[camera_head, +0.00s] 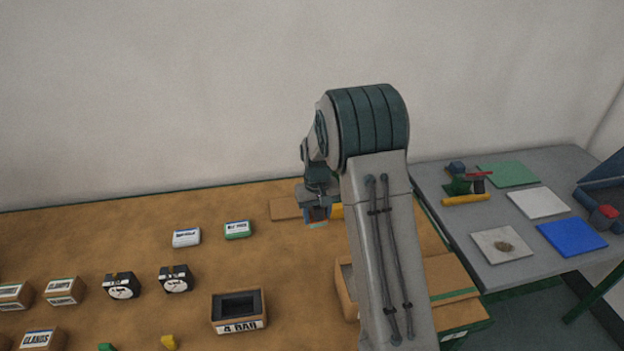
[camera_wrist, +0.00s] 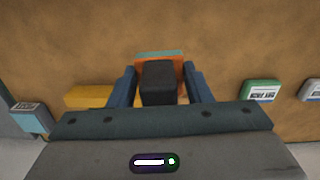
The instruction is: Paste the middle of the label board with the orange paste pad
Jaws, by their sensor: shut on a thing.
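My gripper (camera_head: 317,212) hangs over the far part of the brown work table. In the wrist view its two blue fingers (camera_wrist: 160,84) are shut on the black handle of the orange paste pad (camera_wrist: 178,70). The pad's orange body shows around the handle and is small in the head view. A thin teal strip (camera_wrist: 160,54) shows at the pad's edge; I cannot tell whether it is part of the pad or a separate thing. I cannot make out the label board for certain; a flat tan piece (camera_head: 287,209) lies left of the gripper in the head view.
A yellow block (camera_wrist: 88,96) lies close beside the gripper. A green-and-white box (camera_head: 237,230) and a white box (camera_head: 186,237) stand to the left. An open box (camera_head: 239,325) is nearer. A grey side table (camera_head: 470,222) holds coloured flat pads at right.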

